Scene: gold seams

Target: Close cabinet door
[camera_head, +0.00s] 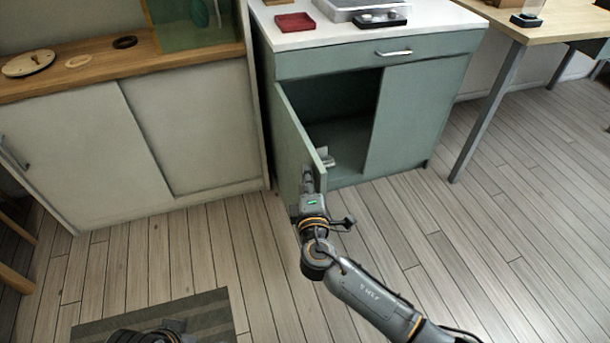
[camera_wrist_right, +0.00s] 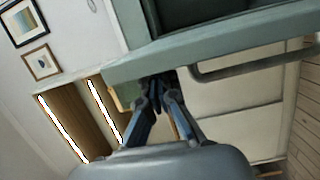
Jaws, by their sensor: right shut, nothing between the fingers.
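The grey-green cabinet (camera_head: 405,115) has a white top, a drawer and two doors. Its left door (camera_head: 297,130) stands wide open, swung out toward me, and the dark inside shows. The right door is closed. My right gripper (camera_head: 308,176) is at the free edge of the open door, low down, and is shut and empty. In the right wrist view, the fingers (camera_wrist_right: 158,82) are together close under the door edge (camera_wrist_right: 210,45), beside a bar handle (camera_wrist_right: 245,68). I cannot tell if they touch the door.
A cream sliding-door cabinet (camera_head: 190,120) with a wooden top stands close on the left. A wooden table (camera_head: 560,30) with metal legs is at the right. A striped mat (camera_head: 200,312) lies at the bottom left. The plank floor in front right is clear.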

